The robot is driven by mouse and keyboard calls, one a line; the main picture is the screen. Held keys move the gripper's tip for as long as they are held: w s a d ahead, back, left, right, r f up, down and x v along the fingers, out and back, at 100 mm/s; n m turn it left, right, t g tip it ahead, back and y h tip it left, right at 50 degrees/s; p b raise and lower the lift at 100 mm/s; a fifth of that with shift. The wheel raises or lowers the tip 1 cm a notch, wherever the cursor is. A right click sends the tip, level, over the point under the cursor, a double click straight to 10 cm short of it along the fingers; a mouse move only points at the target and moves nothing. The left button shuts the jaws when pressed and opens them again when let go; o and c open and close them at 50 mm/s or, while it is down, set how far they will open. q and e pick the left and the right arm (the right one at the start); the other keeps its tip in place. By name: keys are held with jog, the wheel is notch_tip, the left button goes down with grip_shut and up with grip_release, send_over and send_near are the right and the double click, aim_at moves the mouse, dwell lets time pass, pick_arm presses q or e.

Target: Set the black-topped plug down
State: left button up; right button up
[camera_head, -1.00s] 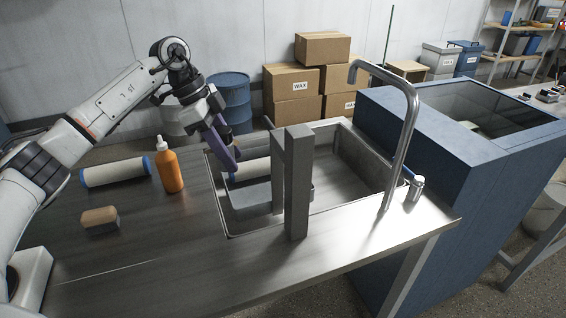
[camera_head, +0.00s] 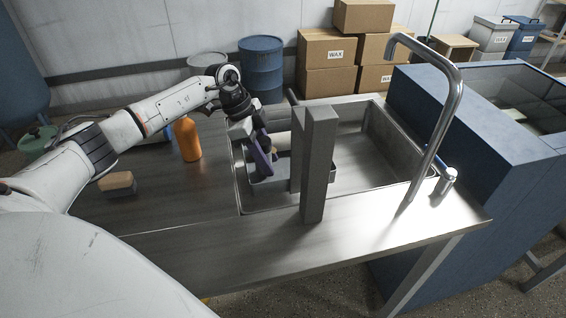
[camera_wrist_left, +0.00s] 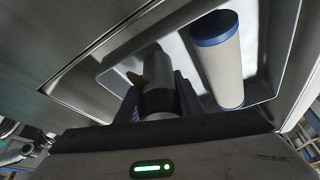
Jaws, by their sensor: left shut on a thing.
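My left gripper (camera_head: 264,160) has purple fingers and reaches over the left part of the sink, above a grey tray (camera_head: 272,190). In the left wrist view my left gripper (camera_wrist_left: 160,100) is shut around a pale grey cylinder with a dark upper end, the black-topped plug (camera_wrist_left: 158,102). A small yellow patch shows beside it. The head view hides the plug behind the fingers. In the wrist view, the plug appears over or in the tray (camera_wrist_left: 262,88); I cannot tell whether it touches the bottom. My right gripper is not in view.
A white roller with blue ends (camera_wrist_left: 221,60) lies right of the plug in the wrist view. A grey upright post (camera_head: 319,165) stands near the tray, and a tall faucet (camera_head: 448,115) at right. An orange bottle (camera_head: 187,139) and a tan-topped block (camera_head: 117,183) are on the left.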

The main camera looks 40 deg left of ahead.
aim_at(264, 140)
pick_arm(q)
jog(key=d, duration=0.1)
jog(key=w+d, duration=0.1)
jog(key=w+d+p, duration=0.1)
jog(key=d, duration=0.1)
jog(key=shift+r, duration=0.1)
jog(key=shift+s+a+f, duration=0.1)
jog(key=shift+a+f, duration=0.1)
jog(key=shift+f, duration=0.5)
jog(key=o, duration=1.1)
jog(key=shift+f, duration=0.1)
jog(key=b+v, duration=0.1)
jog(key=v, duration=1.1)
